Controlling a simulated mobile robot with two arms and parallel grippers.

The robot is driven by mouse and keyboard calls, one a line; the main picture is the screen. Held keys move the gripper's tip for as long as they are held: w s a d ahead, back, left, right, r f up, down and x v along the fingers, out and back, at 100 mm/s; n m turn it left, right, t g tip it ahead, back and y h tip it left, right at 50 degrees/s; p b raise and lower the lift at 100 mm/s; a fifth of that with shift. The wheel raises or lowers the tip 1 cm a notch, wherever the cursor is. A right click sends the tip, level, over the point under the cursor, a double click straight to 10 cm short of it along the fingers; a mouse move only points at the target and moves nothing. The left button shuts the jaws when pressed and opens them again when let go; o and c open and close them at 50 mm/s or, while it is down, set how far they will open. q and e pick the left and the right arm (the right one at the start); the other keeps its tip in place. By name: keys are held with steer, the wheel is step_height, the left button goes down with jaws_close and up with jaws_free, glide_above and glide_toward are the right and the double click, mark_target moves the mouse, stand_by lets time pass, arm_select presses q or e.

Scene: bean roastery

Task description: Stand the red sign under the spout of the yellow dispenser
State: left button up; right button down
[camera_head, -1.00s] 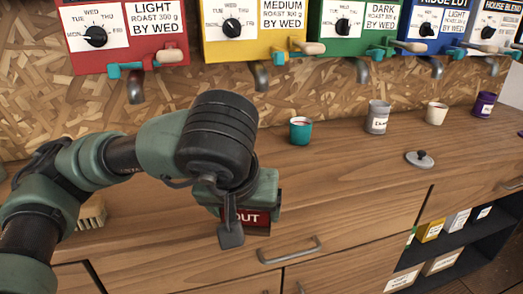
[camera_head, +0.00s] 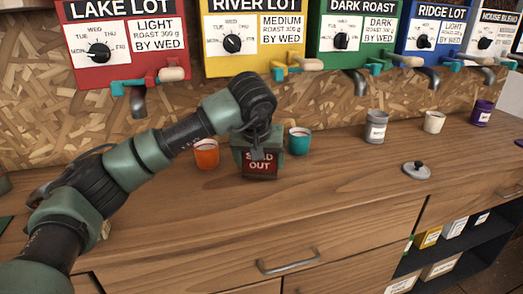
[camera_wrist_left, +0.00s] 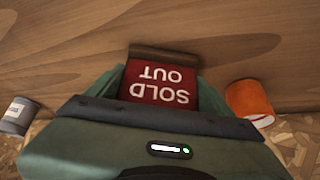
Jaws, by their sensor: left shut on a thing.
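The red sign (camera_head: 261,168), lettered SOLD OUT, is upright between the fingers of my left gripper (camera_head: 259,155), facing the front of the counter. The wrist view shows the sign (camera_wrist_left: 160,90) upside down with its dark base strip (camera_wrist_left: 163,53). My left gripper is shut on it. I cannot tell whether its base touches the counter. The yellow dispenser (camera_head: 211,60), labelled River Lot, hangs on the wall behind and above. My left wrist hides its spout. The sign is in front of that dispenser, between an orange cup and a teal cup. My right gripper is not in view.
The orange cup (camera_head: 206,154) stands close left of the sign and the teal cup (camera_head: 299,142) close right. A grey canister (camera_head: 376,127), a white cup (camera_head: 434,121), a purple cup (camera_head: 482,113) and a grey lid (camera_head: 416,170) are farther right. The front counter is clear.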

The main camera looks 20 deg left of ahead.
arm_select(q)
steer(key=w, duration=0.2)
steer(key=w+p, duration=0.1)
steer(key=w, duration=0.1)
steer(key=shift+a+r, duration=0.1)
steer(key=shift+a, duration=0.3)
steer(key=shift+f+b, duration=0.35)
steer(key=shift+b, duration=0.15)
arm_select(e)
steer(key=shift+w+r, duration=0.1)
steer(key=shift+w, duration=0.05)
arm_select(q)
steer(key=shift+f, duration=0.2)
steer(key=o, duration=1.3)
